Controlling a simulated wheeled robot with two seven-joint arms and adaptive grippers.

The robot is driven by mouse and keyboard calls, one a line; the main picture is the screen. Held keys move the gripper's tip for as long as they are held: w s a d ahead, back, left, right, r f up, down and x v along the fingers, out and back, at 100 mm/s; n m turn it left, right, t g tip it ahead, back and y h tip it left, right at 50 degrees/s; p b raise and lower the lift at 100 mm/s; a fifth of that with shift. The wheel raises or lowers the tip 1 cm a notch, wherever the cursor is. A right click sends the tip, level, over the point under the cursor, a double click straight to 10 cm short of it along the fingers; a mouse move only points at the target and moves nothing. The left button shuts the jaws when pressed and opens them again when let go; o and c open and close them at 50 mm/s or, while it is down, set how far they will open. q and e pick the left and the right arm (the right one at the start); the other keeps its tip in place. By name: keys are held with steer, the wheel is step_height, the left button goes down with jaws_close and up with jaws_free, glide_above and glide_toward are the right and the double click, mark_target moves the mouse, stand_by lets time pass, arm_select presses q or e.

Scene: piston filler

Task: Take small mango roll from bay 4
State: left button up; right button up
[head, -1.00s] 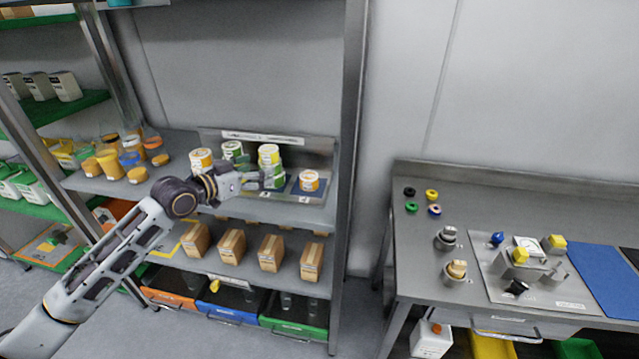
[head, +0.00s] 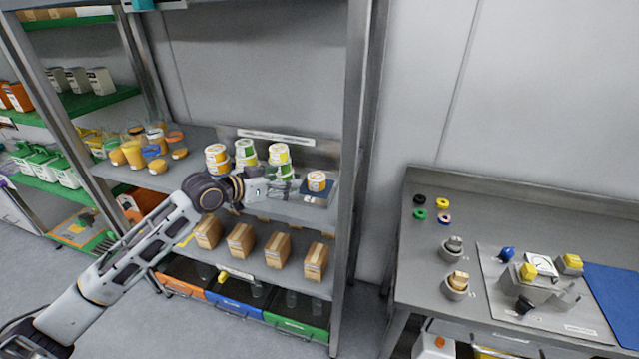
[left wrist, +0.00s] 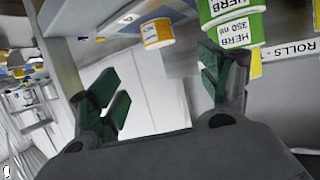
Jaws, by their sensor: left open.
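A small white roll with an orange-yellow label (head: 317,181) stands alone at the right end of the shelf's label-roll row, on a dark blue mat. In the left wrist view the same roll (left wrist: 157,33) shows beside a "4" mark, beyond the fingers. My left gripper (head: 284,187) is just left of it in the head view, in front of the green-yellow stack. In the wrist view its green-padded fingers (left wrist: 164,88) are spread with nothing between them. The roll is apart from the fingers. My right gripper is out of view.
Stacked green herb rolls (left wrist: 232,25) are close to one finger in the wrist view. Orange-label (head: 217,160) and green-label (head: 246,152) stacks stand further left. Several cardboard boxes (head: 240,240) fill the shelf below. A steel upright (head: 352,170) stands right of the roll.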

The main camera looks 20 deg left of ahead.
mark_target(310, 181)
arm_select(q)
steer(key=shift+s+a+f, duration=0.15)
steer(key=shift+f, duration=0.3)
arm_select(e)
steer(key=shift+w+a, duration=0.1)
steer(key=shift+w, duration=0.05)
arm_select(q)
steer(key=shift+x, duration=2.55)
steer(key=shift+p+x, duration=0.3)
steer(key=shift+x, duration=0.9)
steer(key=shift+w+d+f, duration=0.25)
steer(key=shift+w+f, duration=0.05)
steer(key=shift+w, duration=0.15)
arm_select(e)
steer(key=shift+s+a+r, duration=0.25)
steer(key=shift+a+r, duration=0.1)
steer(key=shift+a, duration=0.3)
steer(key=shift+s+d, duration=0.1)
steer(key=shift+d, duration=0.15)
arm_select(q)
steer(key=shift+w, duration=0.1)
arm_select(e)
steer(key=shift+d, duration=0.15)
